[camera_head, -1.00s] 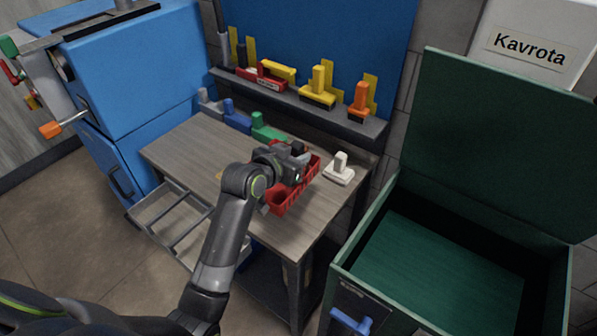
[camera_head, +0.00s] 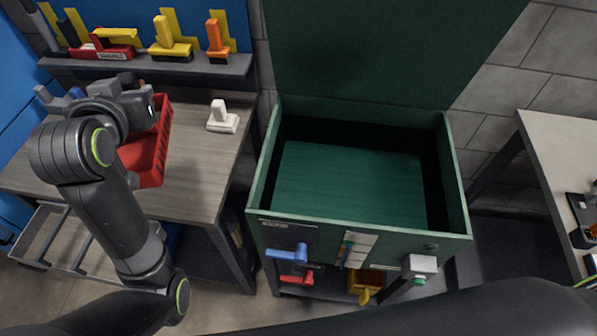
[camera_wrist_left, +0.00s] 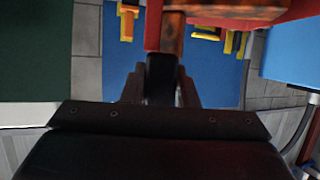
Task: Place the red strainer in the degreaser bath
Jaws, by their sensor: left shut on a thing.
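The red strainer (camera_head: 152,146) is a slotted red basket at the left of the head view, over the right part of the wooden table. My left gripper (camera_head: 140,100) is at its upper side, shut on it; my arm hides part of the basket. In the left wrist view, the fingers (camera_wrist_left: 161,78) close on a part at the top centre, with red strainer surfaces (camera_wrist_left: 240,22) above. The degreaser bath (camera_head: 360,236) is the green open box in the middle, its lid raised and its visible floor bare. The strainer is left of it, outside.
A white block (camera_head: 222,118) stands on the wooden table (camera_head: 205,178), between strainer and bath. A shelf (camera_head: 150,68) with red, yellow and orange pieces is behind. Blue and red handles (camera_head: 288,254) stick out of the bath's front. Another table (camera_head: 565,150) stands at right.

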